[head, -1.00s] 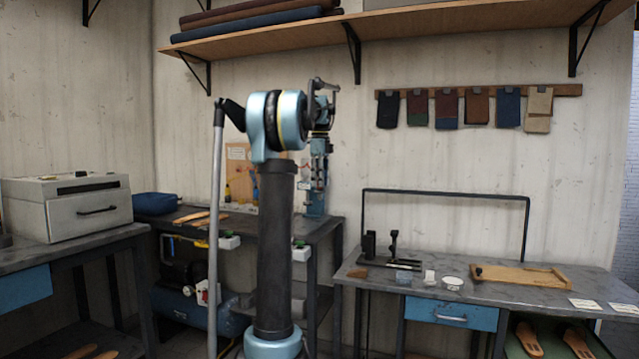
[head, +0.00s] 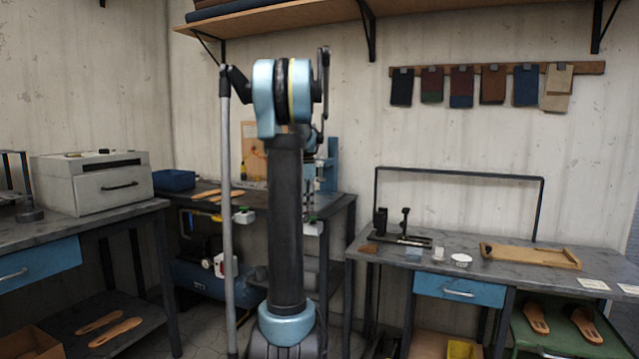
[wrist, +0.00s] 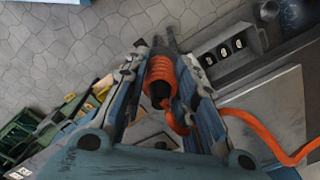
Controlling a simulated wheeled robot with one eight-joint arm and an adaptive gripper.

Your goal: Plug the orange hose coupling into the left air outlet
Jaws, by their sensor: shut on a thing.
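In the wrist view my gripper (wrist: 158,57) is shut around the orange hose coupling, whose dark end and coiled orange part (wrist: 162,76) lie between the fingers. The orange hose (wrist: 262,128) trails from it to the right edge. In the head view my gripper and the coupling are hidden behind my own arm.
A grey block with several round openings (wrist: 222,48) lies right of the fingers in the wrist view. The back bench (head: 338,200) stands behind my arm, with a blue compressor tank (head: 200,283) below. The right bench (head: 610,268) carries small tools and a wooden tray (head: 530,255).

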